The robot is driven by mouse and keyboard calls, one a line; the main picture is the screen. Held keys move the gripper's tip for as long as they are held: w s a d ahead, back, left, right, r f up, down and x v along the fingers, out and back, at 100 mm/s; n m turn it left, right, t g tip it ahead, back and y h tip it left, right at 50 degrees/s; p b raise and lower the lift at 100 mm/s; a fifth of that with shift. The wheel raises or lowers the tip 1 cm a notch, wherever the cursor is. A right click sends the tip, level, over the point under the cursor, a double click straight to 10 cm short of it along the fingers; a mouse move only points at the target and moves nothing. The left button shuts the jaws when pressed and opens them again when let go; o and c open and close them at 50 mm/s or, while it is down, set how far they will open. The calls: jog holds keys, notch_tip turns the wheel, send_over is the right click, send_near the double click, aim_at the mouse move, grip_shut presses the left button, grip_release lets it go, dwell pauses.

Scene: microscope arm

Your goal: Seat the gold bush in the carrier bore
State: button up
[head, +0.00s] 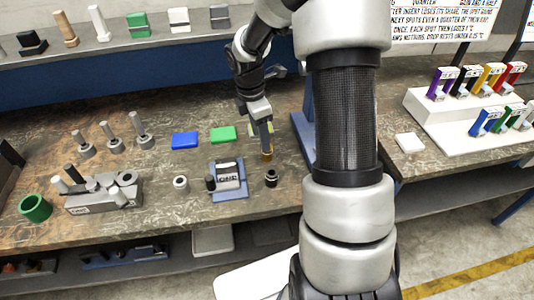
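My gripper (266,146) points down over the bench, right of the green block. The small gold bush (267,157) is directly at its fingertips. The fingers show edge-on, so I cannot tell whether they are shut on the bush or open around it, or whether the bush touches the bench. A grey labelled block (229,174) sits on a blue plate (230,194) left of and in front of the gripper. A larger grey fixture (90,203) with several round parts stands further left. I cannot tell which one is the carrier, and no empty bore shows clearly.
A black ring-like part (271,178) stands just in front of the bush, and a pale ring (181,183) stands left of the blue plate. Blue (185,140) and green (222,134) blocks lie behind. A green cup (35,208) is far left. My arm hides the bench's middle right.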

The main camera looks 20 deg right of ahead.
aim_at(267, 157)
jog(key=f, duration=0.1)
jog(key=d+f, duration=0.1)
jog(key=f, duration=0.2)
jog(key=shift+s+d, duration=0.25)
jog(key=shift+d, duration=0.05)
jog(key=shift+f, duration=0.6)
grip_shut()
